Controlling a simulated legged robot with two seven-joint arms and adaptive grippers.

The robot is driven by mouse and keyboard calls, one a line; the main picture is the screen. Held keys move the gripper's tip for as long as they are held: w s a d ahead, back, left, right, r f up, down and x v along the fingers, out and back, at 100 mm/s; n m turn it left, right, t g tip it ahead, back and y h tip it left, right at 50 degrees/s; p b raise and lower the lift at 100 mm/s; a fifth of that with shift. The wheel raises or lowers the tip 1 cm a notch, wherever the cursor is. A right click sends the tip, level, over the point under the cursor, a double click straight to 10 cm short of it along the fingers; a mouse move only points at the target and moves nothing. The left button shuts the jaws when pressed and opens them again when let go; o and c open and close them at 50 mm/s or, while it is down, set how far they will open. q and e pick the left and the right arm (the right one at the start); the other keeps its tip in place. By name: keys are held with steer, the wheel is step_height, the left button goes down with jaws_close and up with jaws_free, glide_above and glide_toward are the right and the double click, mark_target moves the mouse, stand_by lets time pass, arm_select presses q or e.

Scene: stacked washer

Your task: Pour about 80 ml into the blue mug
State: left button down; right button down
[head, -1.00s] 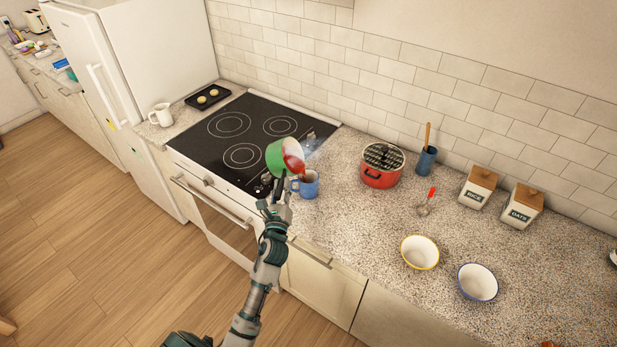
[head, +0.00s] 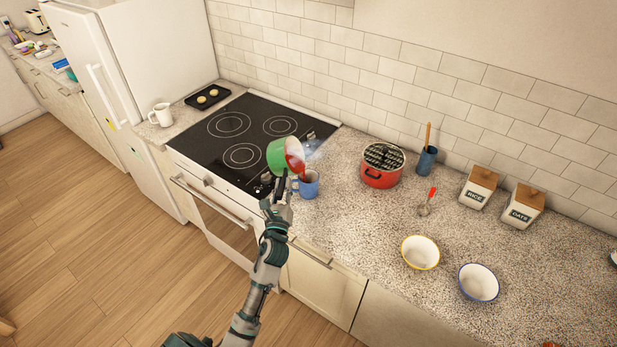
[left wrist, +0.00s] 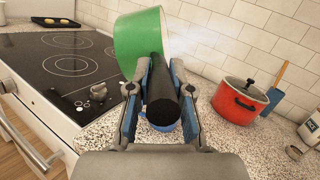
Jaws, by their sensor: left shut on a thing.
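The blue mug (head: 307,185) stands upright on the counter just right of the stove, with dark reddish-brown liquid inside. A green saucepan (head: 279,157) with red liquid at its rim is tilted toward the mug, above and left of it. My left gripper (head: 280,187) is shut on the saucepan's black handle (left wrist: 162,100), which lies between the fingers in the left wrist view. In that view the green pan (left wrist: 139,40) is beyond the fingertips, and the mug (left wrist: 163,125) is mostly hidden under the handle. My right gripper is not in view.
A red lidded pot (head: 381,172) stands right of the mug near the wall. The black cooktop (head: 235,127) is left. Free counter lies between mug and bowls.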

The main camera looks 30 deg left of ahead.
arm_select(q)
steer(key=shift+d+r+m, duration=0.2)
steer(key=shift+d+m, duration=0.05)
steer(key=shift+m, duration=0.25)
stand_by(0.3)
steer(key=n+p, duration=0.1)
steer(key=a+n+p, duration=0.1)
steer(key=n, duration=0.1)
steer(key=shift+s+a+n+g, duration=0.15)
steer(key=shift+a+n+g, duration=0.15)
steer(key=shift+g, duration=0.1)
steer(key=shift+s+a+f+n+g+y+p, duration=0.15)
steer(key=shift+a+f+n+g+p, duration=0.15)
steer(key=shift+a+n+p, duration=0.65)
steer(key=shift+s+a+f+n+g+y+p, duration=0.2)
steer(key=shift+a+n+p, duration=0.4)
steer(key=shift+n, duration=0.5)
steer(key=shift+s+a+f+n+g+h+p, duration=0.1)
steer(key=shift+s+a+f+n+g+p, duration=0.2)
steer(key=shift+a+n+p, duration=0.6)
steer(key=shift+w+d, duration=0.1)
steer(key=shift+d, duration=0.05)
